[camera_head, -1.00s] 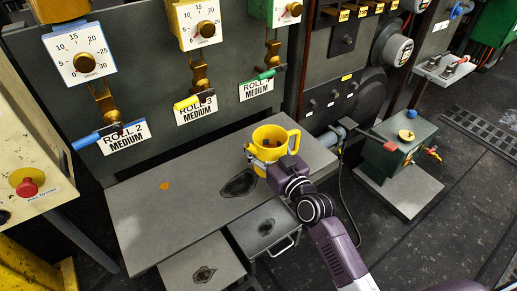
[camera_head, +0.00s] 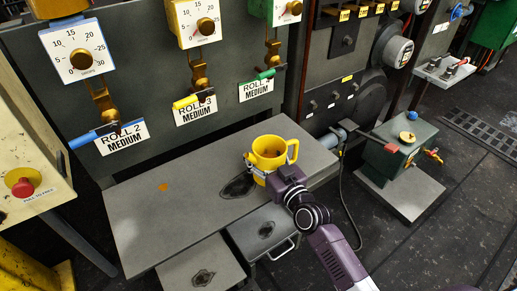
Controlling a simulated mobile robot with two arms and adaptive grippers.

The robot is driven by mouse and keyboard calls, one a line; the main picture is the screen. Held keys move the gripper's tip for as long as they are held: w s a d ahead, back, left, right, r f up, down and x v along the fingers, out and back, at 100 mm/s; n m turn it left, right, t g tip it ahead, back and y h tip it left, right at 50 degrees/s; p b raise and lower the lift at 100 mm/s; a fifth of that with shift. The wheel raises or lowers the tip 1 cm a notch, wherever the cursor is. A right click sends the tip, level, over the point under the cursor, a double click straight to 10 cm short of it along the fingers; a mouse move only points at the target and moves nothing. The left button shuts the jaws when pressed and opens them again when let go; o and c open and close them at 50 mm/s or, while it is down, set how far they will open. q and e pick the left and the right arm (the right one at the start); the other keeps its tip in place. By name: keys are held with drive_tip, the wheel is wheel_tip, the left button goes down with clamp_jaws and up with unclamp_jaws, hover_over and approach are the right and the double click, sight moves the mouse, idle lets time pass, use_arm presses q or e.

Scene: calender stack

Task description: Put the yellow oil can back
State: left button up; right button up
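The yellow oil can (camera_head: 269,151) is an open-topped yellow can with a handle on its right side. It stands upright over the right part of the grey bench. My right gripper (camera_head: 258,172) is at the can's lower front, with its fingers around the can's body. The fingers appear closed on it, though the far finger is partly hidden behind the can. I cannot tell whether the can's base touches the bench. My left gripper is not in view.
The grey bench top (camera_head: 150,215) has dark stains and an orange spot (camera_head: 164,187). Two lower grey surfaces stand in front, one with a handle (camera_head: 284,247). Behind is a panel with dials and coloured levers. A green box (camera_head: 404,140) stands right.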

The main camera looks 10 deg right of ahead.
sight(272, 159)
drive_tip(key=o, duration=0.9)
drive_tip(key=shift+c, duration=0.2)
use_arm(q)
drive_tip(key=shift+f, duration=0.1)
use_arm(e)
drive_tip(key=shift+f+b, duration=0.2)
drive_tip(key=shift+b, duration=0.2)
use_arm(q)
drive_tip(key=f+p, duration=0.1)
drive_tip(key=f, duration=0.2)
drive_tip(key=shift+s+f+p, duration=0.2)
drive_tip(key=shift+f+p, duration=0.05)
drive_tip(key=shift+p, duration=0.15)
use_arm(e)
drive_tip(key=v, duration=1.2)
drive_tip(key=shift+d+r, duration=0.15)
drive_tip(key=shift+r, duration=0.15)
